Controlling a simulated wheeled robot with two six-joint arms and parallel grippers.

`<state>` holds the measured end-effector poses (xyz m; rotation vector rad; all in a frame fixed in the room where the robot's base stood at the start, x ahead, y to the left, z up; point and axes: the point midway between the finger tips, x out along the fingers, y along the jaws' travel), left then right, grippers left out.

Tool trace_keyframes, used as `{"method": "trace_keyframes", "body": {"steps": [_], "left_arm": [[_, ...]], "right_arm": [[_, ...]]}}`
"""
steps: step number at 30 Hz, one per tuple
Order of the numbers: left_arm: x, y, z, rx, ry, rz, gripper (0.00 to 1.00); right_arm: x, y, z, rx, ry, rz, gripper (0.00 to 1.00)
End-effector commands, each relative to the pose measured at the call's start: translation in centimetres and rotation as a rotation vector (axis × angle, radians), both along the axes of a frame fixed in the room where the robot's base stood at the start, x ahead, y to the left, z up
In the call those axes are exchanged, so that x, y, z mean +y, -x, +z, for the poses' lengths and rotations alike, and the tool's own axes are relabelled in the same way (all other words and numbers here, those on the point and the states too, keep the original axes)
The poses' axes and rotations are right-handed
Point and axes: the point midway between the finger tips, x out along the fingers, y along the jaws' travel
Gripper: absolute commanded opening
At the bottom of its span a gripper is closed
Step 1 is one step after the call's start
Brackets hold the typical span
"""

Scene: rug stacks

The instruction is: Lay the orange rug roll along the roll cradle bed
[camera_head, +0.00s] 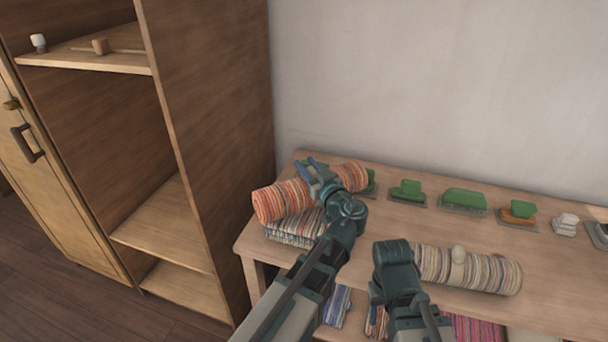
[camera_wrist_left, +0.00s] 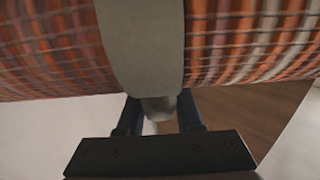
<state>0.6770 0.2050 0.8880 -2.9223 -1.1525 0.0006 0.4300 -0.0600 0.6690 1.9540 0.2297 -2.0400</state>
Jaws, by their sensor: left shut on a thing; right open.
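The orange striped rug roll (camera_head: 283,202) lies at a slant above the table's left end, over a folded striped rug (camera_head: 290,232). My left gripper (camera_head: 315,172) is at the roll's middle. In the left wrist view the roll (camera_wrist_left: 235,45) fills the top, with a grey band (camera_wrist_left: 143,45) around it. The left fingers (camera_wrist_left: 160,112) are shut on a pale knob under this band. My right gripper (camera_head: 392,256) is near the table's front, left of a beige striped roll, with its fingertips mostly hidden. I cannot pick out the roll cradle bed.
The beige striped roll (camera_head: 475,270) with a pale knob lies on the table (camera_head: 560,292). Several green brushes (camera_head: 463,199) and a white stack (camera_head: 565,224) stand along the back. A tall wooden cabinet (camera_head: 215,130) stands left. Folded rugs (camera_head: 470,328) lie on a shelf below.

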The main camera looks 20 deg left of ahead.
Motion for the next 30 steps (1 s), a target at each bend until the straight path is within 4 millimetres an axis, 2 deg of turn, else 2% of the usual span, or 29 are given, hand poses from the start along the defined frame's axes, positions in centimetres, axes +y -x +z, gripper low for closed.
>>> {"method": "trace_keyframes", "body": {"steps": [1, 3, 18, 19, 22, 24, 30], "left_arm": [[-0.17, 0.08, -1.21, -0.001, -0.002, -0.001, 0.00], [-0.31, 0.15, -1.75, -0.001, -0.002, 0.000, 0.00], [-0.40, 0.17, -2.16, -0.001, -0.002, 0.000, 0.00], [-0.40, 0.17, -2.13, 0.000, 0.000, 0.000, 0.38], [-0.40, 0.17, -2.08, 0.000, 0.000, 0.000, 0.56], [-0.40, 0.17, -2.07, 0.000, 0.000, 0.000, 0.65], [-0.40, 0.18, -2.07, 0.000, 0.000, 0.000, 0.65]], "right_arm": [[-0.02, 0.02, -1.27, 0.000, 0.000, 0.000, 0.50], [-0.02, 0.01, -1.80, 0.000, 0.000, 0.000, 0.50], [-0.01, 0.02, -2.21, 0.000, 0.000, 0.000, 0.50], [-0.01, 0.01, -2.14, 0.000, 0.000, 0.000, 0.50], [-0.01, 0.01, -2.08, 0.000, 0.000, 0.000, 0.50], [-0.01, 0.01, -2.08, 0.000, 0.000, 0.000, 0.50], [-0.01, 0.01, -2.08, 0.000, 0.000, 0.000, 0.50]]}}
